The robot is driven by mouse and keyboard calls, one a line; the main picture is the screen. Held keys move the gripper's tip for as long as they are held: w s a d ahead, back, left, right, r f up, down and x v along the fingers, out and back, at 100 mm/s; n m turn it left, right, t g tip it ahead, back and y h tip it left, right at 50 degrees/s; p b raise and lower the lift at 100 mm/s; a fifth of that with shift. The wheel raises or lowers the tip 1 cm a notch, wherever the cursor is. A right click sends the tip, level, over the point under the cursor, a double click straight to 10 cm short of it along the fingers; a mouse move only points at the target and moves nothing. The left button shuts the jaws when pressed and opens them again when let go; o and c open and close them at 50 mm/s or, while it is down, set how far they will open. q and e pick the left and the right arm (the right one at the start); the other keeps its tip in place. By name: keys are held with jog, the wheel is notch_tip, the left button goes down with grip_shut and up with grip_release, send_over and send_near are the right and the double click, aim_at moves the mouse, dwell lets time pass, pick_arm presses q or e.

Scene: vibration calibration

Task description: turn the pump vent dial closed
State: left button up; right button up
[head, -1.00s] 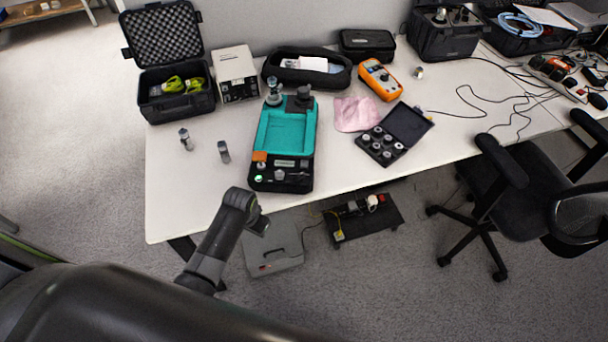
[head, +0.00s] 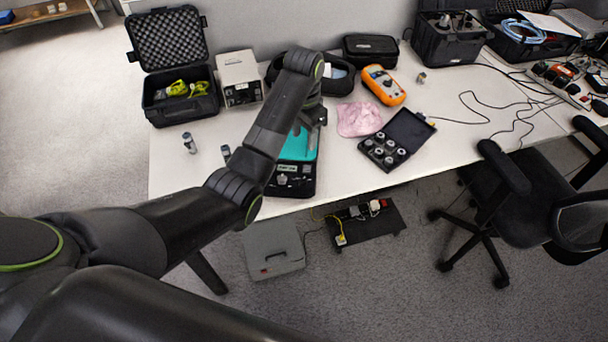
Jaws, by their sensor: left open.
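The teal-and-black pump unit (head: 304,150) lies near the front edge of the white table, left of centre. Its front control panel (head: 287,181) shows a small grey knob, while my arm covers its left side. Its far end is hidden behind my arm and gripper. I cannot tell which control is the vent dial. My left gripper (head: 312,124) is open over the far part of the unit, fingers pointing down. I cannot tell if it touches anything. My right gripper is not in view.
Two small metal cylinders stand left of the unit; one (head: 189,143) is clear, the other partly behind my arm. A pink cloth (head: 359,119), an open case of weights (head: 384,152) and an orange meter (head: 384,85) lie right. A white box (head: 239,76) stands behind.

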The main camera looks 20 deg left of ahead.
pick_arm(q)
jog(key=f+b, duration=0.1)
jog(key=b, duration=0.4)
send_near(304, 178)
notch_tip(304, 178, down, 7)
jog(key=shift+f+p, duration=0.15)
jog(key=shift+p, duration=0.45)
jog(key=shift+f, duration=0.85)
jog(key=c, duration=0.9)
